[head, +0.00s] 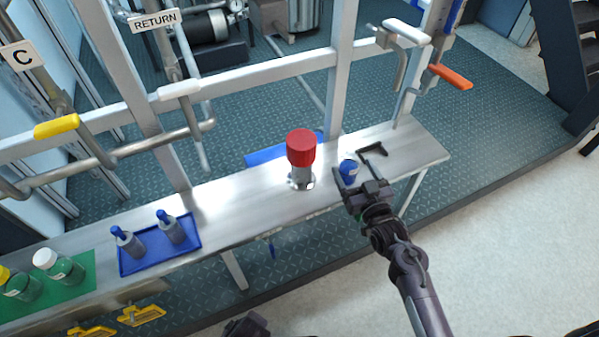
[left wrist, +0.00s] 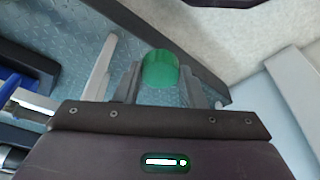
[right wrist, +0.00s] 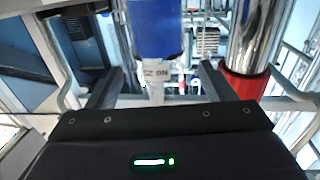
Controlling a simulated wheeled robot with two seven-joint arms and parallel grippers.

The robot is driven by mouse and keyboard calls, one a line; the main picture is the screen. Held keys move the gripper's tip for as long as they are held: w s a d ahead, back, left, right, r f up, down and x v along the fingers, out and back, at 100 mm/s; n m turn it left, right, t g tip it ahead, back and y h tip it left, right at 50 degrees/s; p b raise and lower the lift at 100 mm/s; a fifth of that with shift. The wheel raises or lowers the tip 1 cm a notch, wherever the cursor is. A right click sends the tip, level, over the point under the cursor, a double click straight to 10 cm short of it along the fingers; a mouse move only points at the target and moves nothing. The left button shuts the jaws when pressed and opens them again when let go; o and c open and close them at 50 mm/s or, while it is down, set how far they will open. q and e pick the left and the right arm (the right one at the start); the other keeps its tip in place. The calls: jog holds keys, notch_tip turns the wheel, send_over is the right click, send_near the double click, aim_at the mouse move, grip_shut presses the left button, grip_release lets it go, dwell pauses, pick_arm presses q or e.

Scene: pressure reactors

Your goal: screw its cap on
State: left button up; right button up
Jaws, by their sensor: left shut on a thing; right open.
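A green, see-through cylindrical piece (left wrist: 160,68) sits between the fingers of my left gripper (left wrist: 158,80), which is shut on it. Whether it is a cap or the end of a bottle I cannot tell. My right gripper (head: 358,182) is open over the right part of the bench. A blue cylinder (head: 348,169) stands at its fingers. In the right wrist view the blue cylinder (right wrist: 157,30), with a white lettered part, shows between the spread fingers of the right gripper (right wrist: 158,78), with gaps at both sides. The left gripper is not clearly visible in the head view.
A red-topped metal fitting (head: 301,148) stands left of my right gripper. A blue tray (head: 140,264) holds two grey bottles with blue tops. A green mat (head: 84,280) carries two green bottles, capped yellow and white. Pipes and posts stand behind the bench.

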aim_at(347, 156)
pick_arm(q)
jog(key=shift+f, duration=0.1)
pick_arm(e)
jog(key=shift+x, duration=2.65)
pick_arm(q)
jog(key=shift+c, duration=0.2)
pick_arm(e)
jog(key=shift+r, duration=0.1)
jog(key=c, duration=1.3)
